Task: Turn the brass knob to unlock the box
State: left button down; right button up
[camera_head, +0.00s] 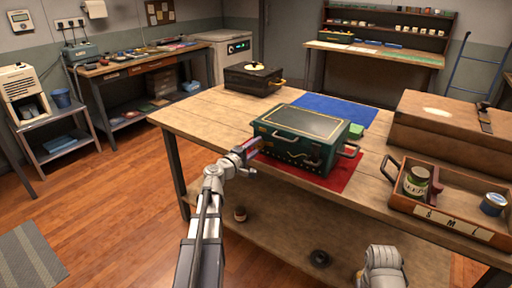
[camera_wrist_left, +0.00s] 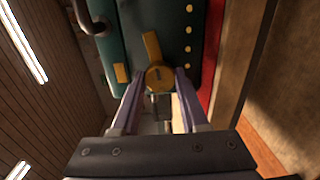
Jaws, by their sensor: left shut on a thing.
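The dark green box (camera_head: 300,137) with gold trim sits on a red mat (camera_head: 330,182) on the wooden table, its lid down. My left gripper (camera_head: 250,148) is at the left end of the box's front face. In the left wrist view the brass knob (camera_wrist_left: 159,76) is round, with a slot-like mark, and lies between the fingertips of my left gripper (camera_wrist_left: 159,88), which is shut on it. A brass bar (camera_wrist_left: 152,47) slants up from the knob. In the head view the gripper hides the knob. My right arm (camera_head: 383,268) shows at the bottom; its fingertips are not visible.
An open wooden tray (camera_head: 445,210) with cans stands at the right, before a large wooden case (camera_head: 445,125). A blue mat (camera_head: 325,108) and a small black box (camera_head: 253,80) lie behind. The tabletop left of the green box (camera_head: 205,115) is clear.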

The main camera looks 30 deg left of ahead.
pick_arm(q)
jog(key=shift+m, duration=1)
jog(key=shift+c, duration=2.1)
grip_release()
jog(key=shift+s, duration=0.1)
jog(key=s, duration=0.7)
jog(key=shift+s+a, duration=0.25)
jog(key=shift+s, duration=0.05)
jog(key=shift+r, duration=0.1)
